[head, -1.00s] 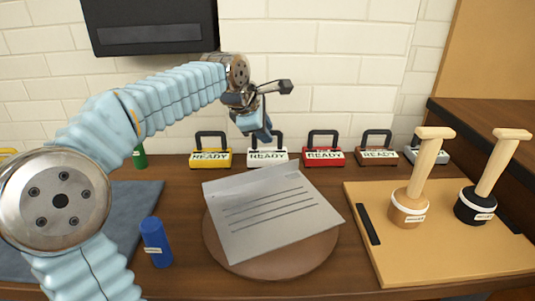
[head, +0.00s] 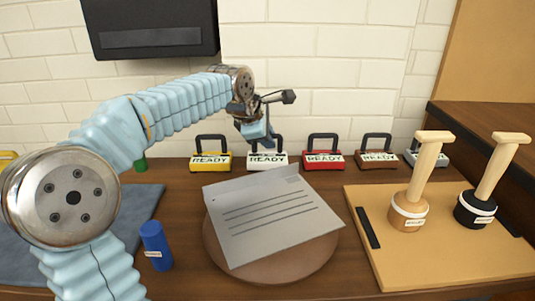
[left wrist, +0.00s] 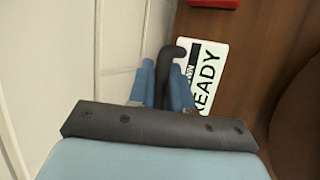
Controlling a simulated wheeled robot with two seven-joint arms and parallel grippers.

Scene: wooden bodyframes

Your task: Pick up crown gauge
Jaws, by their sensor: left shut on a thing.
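The crown gauge appears to be the white block (head: 267,161) with a dark handle and a READY label, standing on the table at the back, in the row of similar gauges. In the left wrist view its white label (left wrist: 208,70) shows READY and part of a smaller word ending in N. My left gripper (head: 266,141) reaches down to it from above. In the left wrist view the blue fingers (left wrist: 162,85) are shut on the dark handle (left wrist: 172,53). The fingers hide part of the handle. My right gripper is not in view.
A yellow gauge (head: 211,160) and a red gauge (head: 324,160) stand close on either side. A brown gauge (head: 377,159) is further right. A paper sheet (head: 270,217) lies on a round board in front. The wall (head: 320,100) is close behind.

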